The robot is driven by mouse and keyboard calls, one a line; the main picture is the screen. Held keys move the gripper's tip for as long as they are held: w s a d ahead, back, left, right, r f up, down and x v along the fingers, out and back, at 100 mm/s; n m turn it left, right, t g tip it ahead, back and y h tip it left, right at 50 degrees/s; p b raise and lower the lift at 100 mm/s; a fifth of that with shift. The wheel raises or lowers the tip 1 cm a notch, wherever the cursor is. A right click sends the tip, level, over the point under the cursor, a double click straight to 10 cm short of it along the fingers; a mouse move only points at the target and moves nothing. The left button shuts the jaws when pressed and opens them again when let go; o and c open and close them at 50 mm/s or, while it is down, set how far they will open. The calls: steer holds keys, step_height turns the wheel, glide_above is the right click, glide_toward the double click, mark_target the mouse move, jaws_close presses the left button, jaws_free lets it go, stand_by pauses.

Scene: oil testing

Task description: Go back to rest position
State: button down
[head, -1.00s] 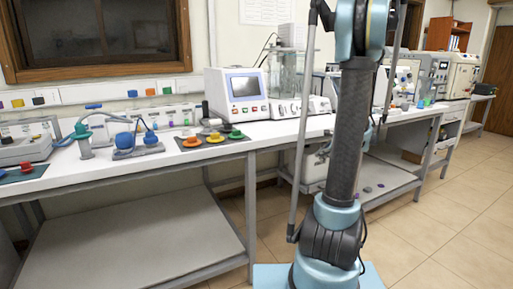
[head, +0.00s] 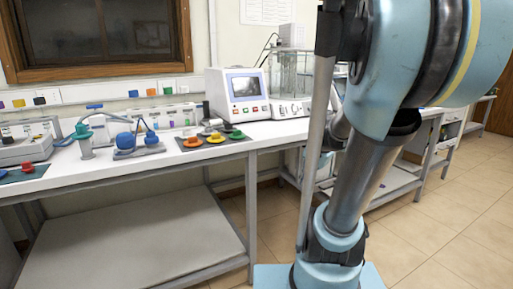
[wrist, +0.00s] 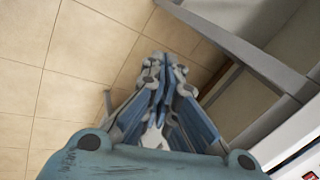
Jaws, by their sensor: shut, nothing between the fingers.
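My gripper (wrist: 160,75) shows in the wrist view with its blue fingers closed together and nothing between them. It hangs over the tiled floor (wrist: 60,60), beside the grey frame of a bench (wrist: 245,52). In the head view my arm stands on the right side, its upper links bent and large in the picture. The gripper itself cannot be picked out in the head view.
A long white bench (head: 75,172) runs along the wall with a lower shelf (head: 135,245). On it stand a white instrument with a screen (head: 240,95), a glass bath (head: 290,72), coloured knobs on a dark mat (head: 192,142) and a blue pump-like device (head: 126,142). Open floor (head: 440,235) lies at right.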

steer(key=s+f+n+g+h, duration=0.1)
steer(key=s+f+n, duration=0.4)
steer(key=s, duration=0.8)
steer(key=d+n+h, duration=0.1)
steer(key=n, duration=0.2)
steer(key=shift+s+n+h, duration=0.3)
steer(key=shift+n+h, duration=0.1)
steer(key=shift+w+f, duration=0.2)
steer(key=shift+w, duration=0.3)
